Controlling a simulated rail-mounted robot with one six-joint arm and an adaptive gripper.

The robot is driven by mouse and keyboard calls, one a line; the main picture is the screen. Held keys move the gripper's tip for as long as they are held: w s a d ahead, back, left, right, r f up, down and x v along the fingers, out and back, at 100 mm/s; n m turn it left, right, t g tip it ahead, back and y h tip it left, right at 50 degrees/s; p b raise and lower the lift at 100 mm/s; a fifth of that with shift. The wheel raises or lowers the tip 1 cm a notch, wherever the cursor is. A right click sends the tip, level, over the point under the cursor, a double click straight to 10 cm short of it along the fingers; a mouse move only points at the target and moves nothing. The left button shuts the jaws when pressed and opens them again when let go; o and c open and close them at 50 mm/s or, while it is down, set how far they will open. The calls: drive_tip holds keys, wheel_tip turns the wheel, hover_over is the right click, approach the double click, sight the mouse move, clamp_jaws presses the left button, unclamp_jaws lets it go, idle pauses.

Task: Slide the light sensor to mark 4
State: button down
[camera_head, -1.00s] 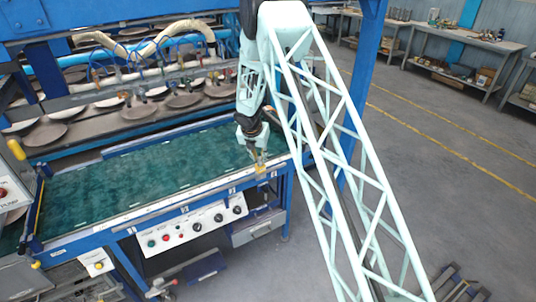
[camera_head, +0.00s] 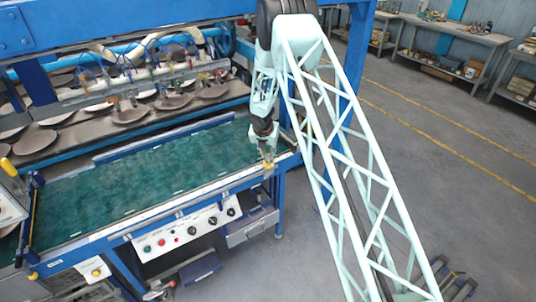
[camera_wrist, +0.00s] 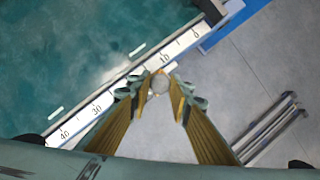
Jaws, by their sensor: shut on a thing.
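The light sensor (camera_wrist: 158,84) shows as a small round grey top between my gripper's fingertips in the wrist view. My gripper (camera_wrist: 160,92) is shut on it, with one yellow finger on each side. The sensor is at the white ruler strip (camera_wrist: 128,87) along the table's front edge, near the printed 10; the 0 lies up and right, the 30 and 40 down and left. The 20 is hidden by a finger. In the head view, my gripper (camera_head: 268,163) is at the front rail near the table's right end; the sensor cannot be made out there.
The green conveyor bed (camera_head: 140,175) lies behind the rail. A control panel (camera_head: 190,228) with knobs and buttons hangs below the front edge. Round plates (camera_head: 130,115) lie on the rack behind.

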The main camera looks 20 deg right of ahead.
drive_tip(key=shift+w+d+r, duration=0.1)
drive_tip(key=c, duration=2.8)
unclamp_jaws()
drive_tip(key=o, duration=0.4)
drive_tip(key=shift+d, duration=0.3)
drive_tip(key=shift+a, duration=0.15)
drive_tip(key=shift+s+a+r, duration=0.15)
drive_tip(key=shift+s+r, duration=0.05)
drive_tip(key=shift+r, duration=0.2)
drive_tip(key=v, duration=1.1)
